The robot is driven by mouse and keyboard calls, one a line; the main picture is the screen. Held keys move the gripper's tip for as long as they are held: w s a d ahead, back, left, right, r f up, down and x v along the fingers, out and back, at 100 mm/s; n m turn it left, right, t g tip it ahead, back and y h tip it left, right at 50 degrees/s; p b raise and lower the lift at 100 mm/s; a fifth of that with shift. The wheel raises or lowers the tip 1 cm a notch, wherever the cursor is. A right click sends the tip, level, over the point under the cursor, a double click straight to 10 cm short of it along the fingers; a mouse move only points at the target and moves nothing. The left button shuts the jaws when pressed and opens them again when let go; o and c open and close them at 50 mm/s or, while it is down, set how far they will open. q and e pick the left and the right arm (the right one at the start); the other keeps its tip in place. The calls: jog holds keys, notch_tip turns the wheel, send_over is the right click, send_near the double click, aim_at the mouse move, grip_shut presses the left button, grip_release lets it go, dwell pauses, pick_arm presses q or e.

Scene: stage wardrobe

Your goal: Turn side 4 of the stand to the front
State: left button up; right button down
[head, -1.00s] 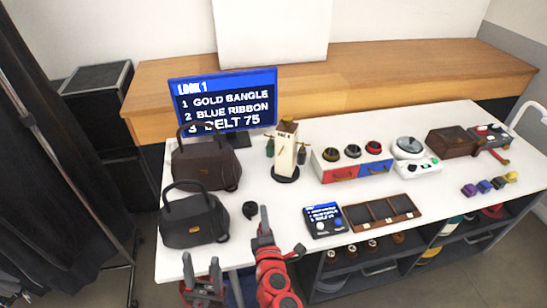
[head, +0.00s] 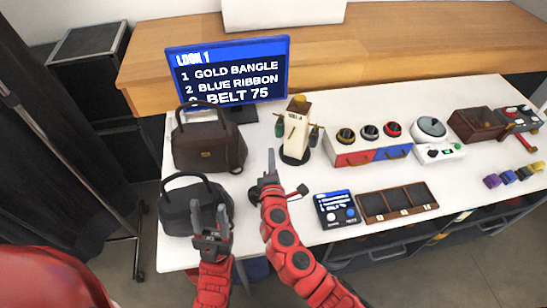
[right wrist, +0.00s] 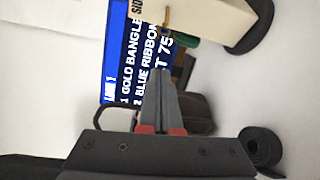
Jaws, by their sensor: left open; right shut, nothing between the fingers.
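The stand is a cream, four-sided post (head: 296,135) on a round black base, upright on the white table. A small label is on its front face, but its number is too small to read surely. Small dark green and grey items hang from pegs at its sides. In the right wrist view, part of the stand (right wrist: 215,18) shows at the top, with the letters "SID" and a brass peg. My right gripper (head: 268,181) is shut and empty, in front of the stand and apart from it. My left gripper (head: 211,238) is open and empty by the black handbag.
A brown handbag (head: 208,145) and a black handbag (head: 192,213) stand left. A screen (head: 228,72) is behind. A drawer box (head: 366,150) is right of the stand; a small console (head: 337,209) and a compartment tray (head: 397,204) lie nearer the front edge.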

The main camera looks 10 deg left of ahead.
aim_at(297, 127)
jog(key=w+d+p, duration=0.2)
jog(key=w+d, duration=0.1)
jog(key=w, duration=0.2)
jog(key=shift+w+r, duration=0.15)
jog(key=shift+w, duration=0.1)
jog(key=shift+a, duration=0.1)
dwell(0.3)
jog(key=shift+s+d+n+y, duration=0.1)
jog(key=shift+d+n+y, duration=0.2)
jog(key=shift+d+y, duration=0.1)
jog(key=shift+d+n+y, duration=0.3)
jog(key=shift+n+y, duration=0.1)
jog(key=shift+y, duration=0.1)
